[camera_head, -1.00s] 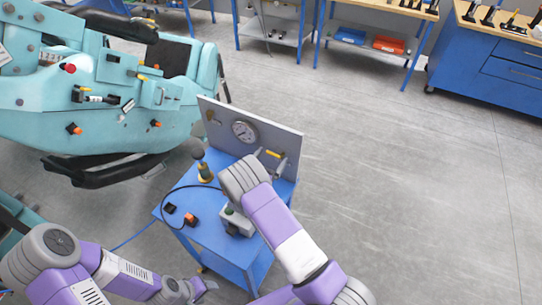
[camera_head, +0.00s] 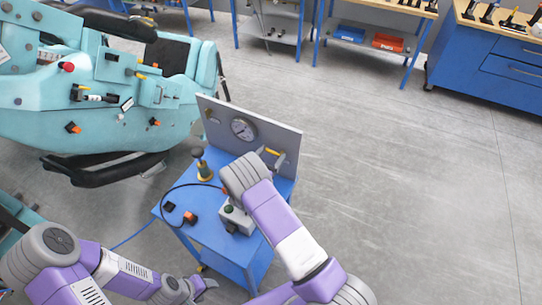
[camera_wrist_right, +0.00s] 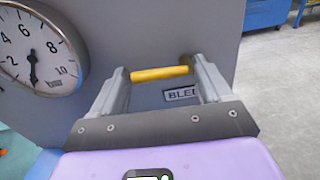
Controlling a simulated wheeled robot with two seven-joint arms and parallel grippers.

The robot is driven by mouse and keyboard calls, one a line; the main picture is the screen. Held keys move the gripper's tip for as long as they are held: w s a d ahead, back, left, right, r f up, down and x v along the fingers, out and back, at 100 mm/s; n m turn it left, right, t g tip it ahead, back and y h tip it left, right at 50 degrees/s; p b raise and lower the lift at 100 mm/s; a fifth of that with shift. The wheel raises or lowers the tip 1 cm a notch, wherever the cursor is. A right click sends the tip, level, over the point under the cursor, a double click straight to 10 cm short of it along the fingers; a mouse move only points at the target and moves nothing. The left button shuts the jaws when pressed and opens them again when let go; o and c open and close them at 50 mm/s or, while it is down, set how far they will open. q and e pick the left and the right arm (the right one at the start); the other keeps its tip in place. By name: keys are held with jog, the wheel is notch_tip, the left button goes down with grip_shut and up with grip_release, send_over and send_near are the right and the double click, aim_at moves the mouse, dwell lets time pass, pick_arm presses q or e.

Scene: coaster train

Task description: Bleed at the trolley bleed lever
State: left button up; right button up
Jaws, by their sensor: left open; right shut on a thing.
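The trolley bleed lever (camera_head: 271,150) is a yellow handle on the upright grey panel (camera_head: 222,108) of the blue trolley. In the right wrist view the lever (camera_wrist_right: 160,74) lies level between the two fingers of my right gripper (camera_wrist_right: 165,85), which is shut on it. A label reading BLE and more, partly hidden by a finger, sits below and right of the lever. My left gripper (camera_head: 208,284) is low in the head view, in front of the trolley, open and apart from it.
A round gauge (camera_head: 243,129) is on the panel; in the wrist view its needle points downward. A teal machine (camera_head: 120,100) stands left. Floor right is clear.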

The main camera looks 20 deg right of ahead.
jog(key=m+b, duration=0.3)
jog(key=r+m+b, duration=0.1)
jog(key=m+b, duration=0.2)
jog(key=b, duration=0.1)
jog(key=m+b, duration=0.3)
jog(key=b, duration=0.1)
jog(key=shift+s+d+r+m, duration=0.3)
jog(key=shift+s+r+m, duration=0.05)
jog(key=shift+s+m, duration=0.05)
jog(key=m+b, duration=0.2)
jog(key=b, duration=0.2)
jog(key=s+m+b, duration=0.1)
jog(key=m+b, duration=0.1)
jog(key=b, duration=0.2)
jog(key=d+m+b, duration=0.1)
jog(key=m+b, duration=0.1)
jog(key=b, duration=0.2)
jog(key=shift+s+r+m, duration=0.2)
jog(key=shift+r+m, duration=0.15)
jog(key=shift+m, duration=0.05)
jog(key=shift+s+r+m+b, duration=0.1)
jog(key=shift+r+m+b, duration=0.1)
jog(key=shift+m+b, duration=0.6)
jog(key=o, duration=1)
send_near(283, 146)
jog(key=shift+s+a, duration=0.45)
jog(key=shift+a, duration=0.1)
